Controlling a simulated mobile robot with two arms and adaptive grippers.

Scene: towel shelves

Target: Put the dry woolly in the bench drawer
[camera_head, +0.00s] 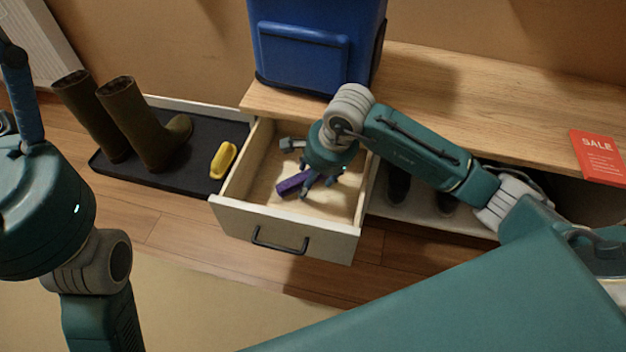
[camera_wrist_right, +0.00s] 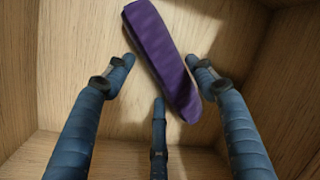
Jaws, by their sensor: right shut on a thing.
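The woolly (camera_head: 293,184) is a folded purple knit piece inside the open bench drawer (camera_head: 232,222). The drawer is pale wood with a dark handle and is pulled out from under the bench. My right gripper (camera_head: 322,182) is down inside the drawer, shut on the woolly. In the right wrist view the woolly (camera_wrist_right: 160,55) lies between the fingertips of the right gripper (camera_wrist_right: 162,75), just over or on the drawer floor; any gap is hard to judge. My left gripper (camera_head: 22,95) is partly cut off at the left edge, so its opening is unclear.
A blue bin (camera_head: 305,50) stands on the wooden bench top (camera_head: 450,95), with a red SALE card (camera_head: 597,155) at the right. Dark boots (camera_head: 140,125) and a yellow object (camera_head: 223,160) sit on a black tray (camera_head: 112,170) left of the drawer. Dark shoes (camera_head: 398,185) are under the bench.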

